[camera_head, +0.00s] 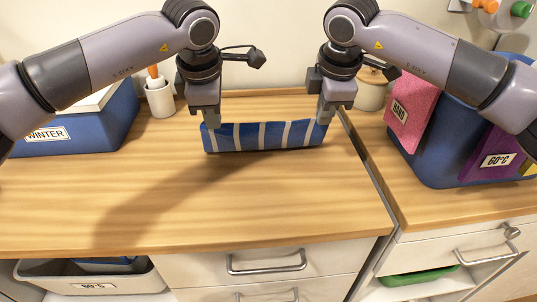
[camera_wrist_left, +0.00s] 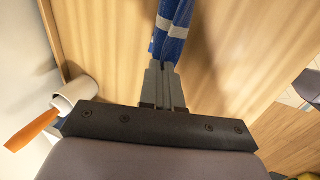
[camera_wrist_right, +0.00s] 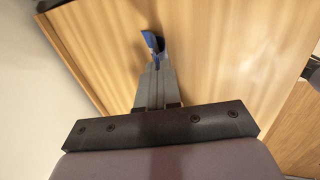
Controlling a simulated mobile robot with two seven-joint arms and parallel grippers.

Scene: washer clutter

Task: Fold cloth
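A blue cloth with white stripes (camera_head: 264,136) hangs between my two grippers above the wooden counter, near its back edge. My left gripper (camera_head: 209,123) is at the cloth's upper left corner. In the left wrist view its fingers (camera_wrist_left: 163,68) are closed together on the cloth (camera_wrist_left: 176,28). My right gripper (camera_head: 324,118) is at the cloth's upper right corner. In the right wrist view its fingers (camera_wrist_right: 158,66) are closed on a blue edge of the cloth (camera_wrist_right: 153,42). Whether the cloth's lower edge touches the counter is unclear.
A blue bin labelled WINTER (camera_head: 85,133) stands at the left, beside a white cup (camera_head: 160,98). At the right are a blue bin (camera_head: 437,172), a pink HAND board (camera_head: 411,108) and a jar (camera_head: 371,92). The counter front (camera_head: 200,215) is clear.

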